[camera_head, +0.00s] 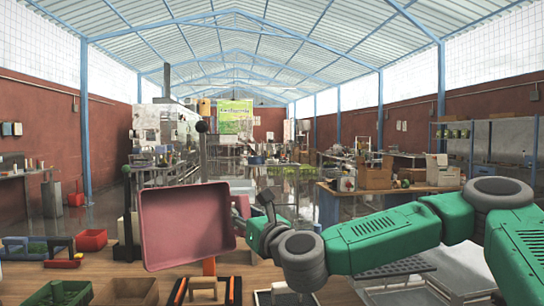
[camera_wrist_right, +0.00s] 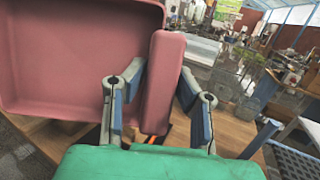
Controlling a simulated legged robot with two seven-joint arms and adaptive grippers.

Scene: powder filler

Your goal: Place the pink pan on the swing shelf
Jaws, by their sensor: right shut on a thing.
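The pink pan (camera_head: 187,225) is raised above the wooden table in the head view, tilted so that its hollow inside faces me. In the right wrist view the pan (camera_wrist_right: 75,55) fills the upper left, with a thick pink handle (camera_wrist_right: 163,85) at its side. My right gripper (camera_head: 254,214) is at the pan's right side. In the wrist view the right gripper's fingers (camera_wrist_right: 160,88) are on both sides of the handle, shut on it. I cannot clearly make out the swing shelf; the pan covers part of the scene behind it. My left gripper is not in view.
A dark upright post (camera_head: 128,215) stands just left of the pan, and a taller post (camera_head: 203,155) rises behind it. A grey perforated plate (camera_head: 395,267) lies at right.

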